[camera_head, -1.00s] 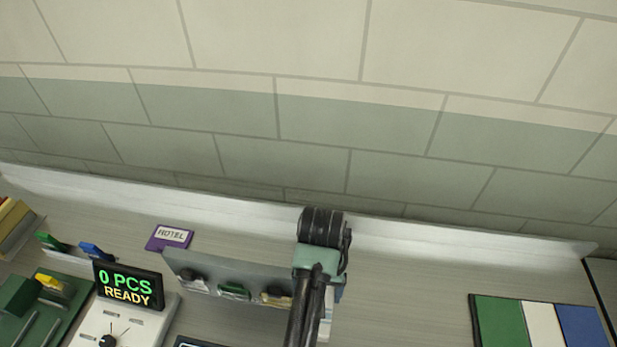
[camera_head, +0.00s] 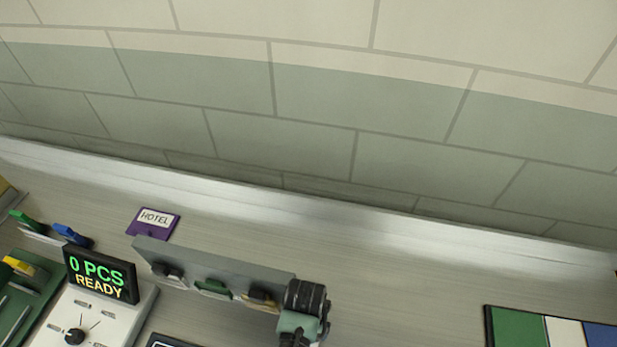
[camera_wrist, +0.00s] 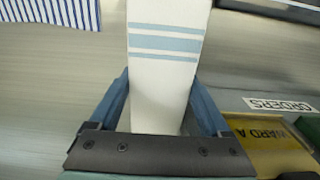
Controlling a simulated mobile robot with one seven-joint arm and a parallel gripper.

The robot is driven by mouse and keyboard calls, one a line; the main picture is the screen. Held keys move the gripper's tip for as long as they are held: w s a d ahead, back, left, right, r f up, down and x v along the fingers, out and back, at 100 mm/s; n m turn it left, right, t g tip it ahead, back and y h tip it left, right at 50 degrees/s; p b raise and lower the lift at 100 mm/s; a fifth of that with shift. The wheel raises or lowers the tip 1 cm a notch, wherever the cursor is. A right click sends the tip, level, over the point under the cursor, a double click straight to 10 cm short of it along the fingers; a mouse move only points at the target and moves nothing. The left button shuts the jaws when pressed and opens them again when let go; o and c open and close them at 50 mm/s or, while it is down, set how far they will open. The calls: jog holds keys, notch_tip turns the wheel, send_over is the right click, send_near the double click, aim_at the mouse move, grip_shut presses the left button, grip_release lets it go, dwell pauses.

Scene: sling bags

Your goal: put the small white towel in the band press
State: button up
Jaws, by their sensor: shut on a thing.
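A white towel with light blue stripes (camera_wrist: 165,75) stands between the two blue fingers of my gripper (camera_wrist: 160,92) in the wrist view. The gripper is shut on it, and the towel reaches up past the top of the picture. In the head view my arm's end shows at the lower middle, beside the right end of a grey rail; the fingers and towel are out of sight there. I cannot make out for certain which thing is the band press.
A display reading "0 PCS READY" (camera_head: 100,275) stands on a white box with a dial (camera_head: 85,325). A grey rail with clips (camera_head: 210,270) and a purple HOTEL card (camera_head: 156,220) are nearby. A green, white and blue panel (camera_head: 550,328) lies right. Blue-striped cloth (camera_wrist: 50,12) shows in the wrist view.

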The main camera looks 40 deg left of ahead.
jog(key=shift+w+f, duration=0.1)
jog(key=shift+f, duration=0.35)
notch_tip(320, 180, down, 3)
jog(key=b, duration=0.3)
jog(key=shift+f+b, duration=0.1)
jog(key=shift+b, duration=0.2)
jog(key=shift+f, duration=0.3)
jog(key=shift+r, duration=0.1)
jog(key=o, duration=1.3)
notch_tip(320, 180, up, 12)
jog(key=shift+r+b, duration=0.1)
jog(key=shift+b, duration=0.25)
